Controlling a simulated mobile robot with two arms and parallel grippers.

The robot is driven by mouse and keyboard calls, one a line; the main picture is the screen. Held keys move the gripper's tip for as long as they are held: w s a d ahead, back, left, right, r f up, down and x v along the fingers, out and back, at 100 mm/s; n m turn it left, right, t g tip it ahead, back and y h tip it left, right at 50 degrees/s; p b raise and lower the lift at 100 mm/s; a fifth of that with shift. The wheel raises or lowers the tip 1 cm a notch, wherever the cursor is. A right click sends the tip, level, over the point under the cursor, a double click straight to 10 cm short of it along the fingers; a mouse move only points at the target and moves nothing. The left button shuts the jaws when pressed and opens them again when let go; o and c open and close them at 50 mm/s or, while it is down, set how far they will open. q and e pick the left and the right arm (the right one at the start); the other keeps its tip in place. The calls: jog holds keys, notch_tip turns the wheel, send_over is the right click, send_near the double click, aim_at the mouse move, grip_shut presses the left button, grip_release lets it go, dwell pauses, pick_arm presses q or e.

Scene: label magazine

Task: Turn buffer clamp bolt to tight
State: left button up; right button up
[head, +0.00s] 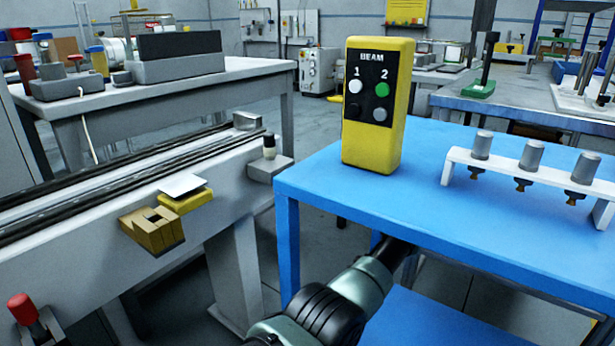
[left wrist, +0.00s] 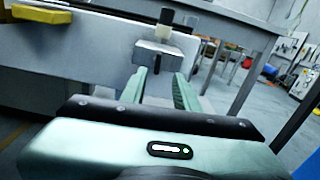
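A small upright bolt-like post with a black top and pale lower part (head: 269,147) stands on a grey block (head: 270,168) at the right end of the rail's side; I take it for the buffer clamp bolt. In the left wrist view the post (left wrist: 166,18) and block (left wrist: 158,50) are straight ahead, just beyond the fingertips. My left gripper (left wrist: 160,76) is open, its two green fingers apart with nothing seen between them. It is below the block's top and not touching the post. No tight marking is readable. My right gripper is not in view.
A yellow button box (head: 370,125) and white rack (head: 520,168) stand on the blue table (head: 420,205), right of the block. A tan bracket (head: 151,230) and yellow part (head: 184,200) stick out from the rail (head: 120,185). A red-topped handle (head: 22,309) is at lower left.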

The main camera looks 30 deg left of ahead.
pick_arm(q)
jog(key=a, duration=0.7)
jog(key=shift+w+a+b, duration=0.2)
jog(key=shift+a+b, duration=0.2)
jog(key=shift+b, duration=0.05)
jog(key=shift+c, duration=0.3)
grip_shut()
